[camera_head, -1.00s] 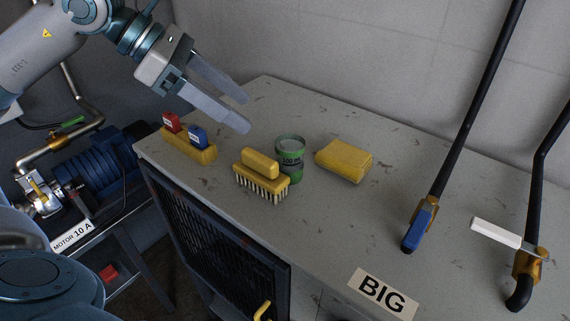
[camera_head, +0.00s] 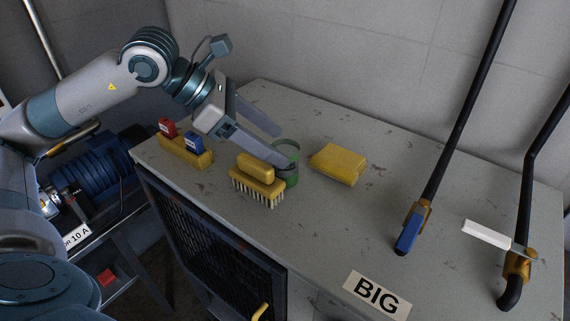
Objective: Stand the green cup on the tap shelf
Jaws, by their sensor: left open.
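The green cup (camera_head: 291,178) stands upright on the grey worktop (camera_head: 330,215), just behind and right of a yellow scrubbing brush (camera_head: 256,180). My left gripper (camera_head: 280,147) is open at the cup, reaching in from the left. Its near finger crosses in front of the cup's upper part and hides some of it. The far finger lies farther back, by the rim. Whether either finger touches the cup I cannot tell. I cannot single out the tap shelf for sure. My right gripper is out of view.
A yellow sponge (camera_head: 338,164) lies right of the cup. A yellow block with red and blue pieces (camera_head: 185,151) is at the left. Black pipes with a blue-handled tap (camera_head: 408,231) and a white-handled tap (camera_head: 486,234) stand at the right. A BIG label (camera_head: 376,295) marks the front edge.

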